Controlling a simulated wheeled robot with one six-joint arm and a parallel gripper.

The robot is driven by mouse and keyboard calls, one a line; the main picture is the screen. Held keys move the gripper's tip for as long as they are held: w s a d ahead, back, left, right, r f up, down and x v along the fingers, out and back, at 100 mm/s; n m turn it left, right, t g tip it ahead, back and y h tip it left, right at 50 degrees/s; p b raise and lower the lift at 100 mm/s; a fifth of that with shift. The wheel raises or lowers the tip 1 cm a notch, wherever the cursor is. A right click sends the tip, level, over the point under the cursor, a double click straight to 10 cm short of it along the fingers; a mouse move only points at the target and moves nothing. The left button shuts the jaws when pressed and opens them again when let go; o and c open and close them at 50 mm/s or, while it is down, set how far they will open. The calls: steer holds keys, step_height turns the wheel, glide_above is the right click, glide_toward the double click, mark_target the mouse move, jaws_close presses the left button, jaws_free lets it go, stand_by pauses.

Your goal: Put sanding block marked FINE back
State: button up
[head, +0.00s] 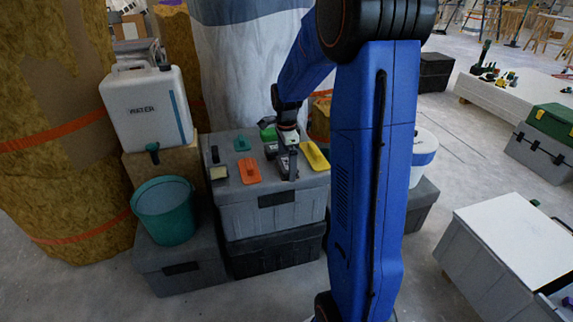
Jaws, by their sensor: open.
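No marking FINE can be read in the head view, so I cannot tell which item is that sanding block. On the lid of the grey toolbox (270,208) lie a small pale-yellow block (218,173), an orange hand tool (249,171), a small teal piece (242,144), a small dark item (214,155) and a yellow trowel-like tool (316,156). A green item (268,133) shows at the back of the lid. My gripper (288,172) points down over the right half of the lid, between the orange and yellow tools. It is open, with nothing visible between its fingers.
A white WATER container (147,108) and a teal bucket (164,211) stand left of the toolbox. A white bucket (424,148) stands right, partly behind my blue arm. A white-topped crate (520,235) is at lower right. Floor between is clear.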

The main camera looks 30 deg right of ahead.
mark_target(286, 163)
step_height(286, 163, up, 11)
steer(key=s+a+r+n+t, duration=0.1)
steer(key=s+a+r+n, duration=0.35)
steer(key=s+a, duration=0.2)
steer(key=s+a+f+n+t, duration=0.1)
steer(key=s+a+n, duration=0.3)
steer(key=s+n, duration=0.4)
steer(key=s+a+f+n+t, duration=0.1)
steer(key=s+a+n, duration=0.4)
steer(key=s, duration=1)
steer(key=n+t, duration=0.1)
steer(key=n, duration=0.2)
steer(key=shift+s+n+t, duration=0.35)
steer(key=shift+s+t, duration=0.05)
